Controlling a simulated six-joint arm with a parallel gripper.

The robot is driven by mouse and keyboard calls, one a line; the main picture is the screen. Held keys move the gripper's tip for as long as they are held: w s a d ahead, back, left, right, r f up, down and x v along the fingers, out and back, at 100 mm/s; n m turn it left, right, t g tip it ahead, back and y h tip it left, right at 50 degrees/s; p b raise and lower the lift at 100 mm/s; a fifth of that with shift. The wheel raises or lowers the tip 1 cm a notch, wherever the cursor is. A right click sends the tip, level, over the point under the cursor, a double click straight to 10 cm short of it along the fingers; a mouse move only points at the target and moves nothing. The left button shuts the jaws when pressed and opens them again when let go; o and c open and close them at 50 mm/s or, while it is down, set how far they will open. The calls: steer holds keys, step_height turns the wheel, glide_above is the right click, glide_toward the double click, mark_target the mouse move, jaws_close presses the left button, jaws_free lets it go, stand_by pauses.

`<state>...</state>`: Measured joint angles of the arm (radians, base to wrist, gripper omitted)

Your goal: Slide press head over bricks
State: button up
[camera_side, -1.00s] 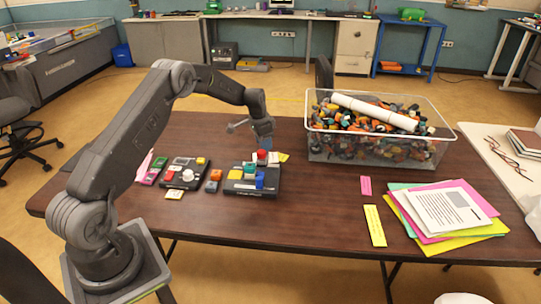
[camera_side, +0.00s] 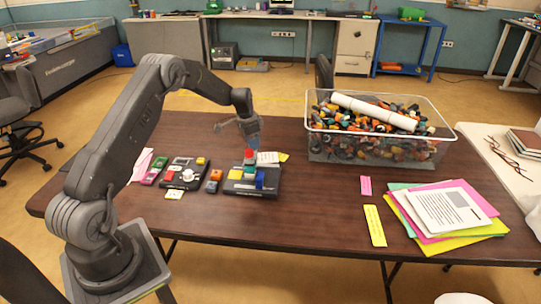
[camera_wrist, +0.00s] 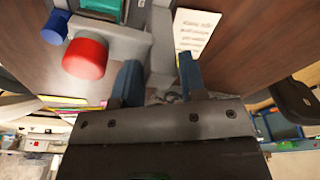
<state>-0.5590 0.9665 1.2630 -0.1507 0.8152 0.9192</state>
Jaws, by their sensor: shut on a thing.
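The press is a dark base (camera_side: 239,188) on the table, carrying a yellow brick (camera_side: 235,174) and a blue brick (camera_side: 260,180). The red knob (camera_side: 250,154) stands over the base, with a green piece (camera_side: 249,168) below it. In the wrist view the red knob (camera_wrist: 86,58) sits on a grey press part, beside a small blue knob (camera_wrist: 54,27) and a teal piece (camera_wrist: 100,8). My gripper (camera_side: 249,144) is above the base. In the wrist view its blue fingers are shut on the grey press head (camera_wrist: 161,45). Its lower contact is partly hidden.
A dark panel (camera_side: 183,180) and a small brick piece (camera_side: 212,187) lie left of the press. A clear bin (camera_side: 375,150) of parts stands at the right back. Paper sheets (camera_side: 448,212) lie at the right. The table's front middle is clear.

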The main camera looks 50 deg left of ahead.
steer(key=o, duration=0.5)
steer(key=shift+r, duration=3)
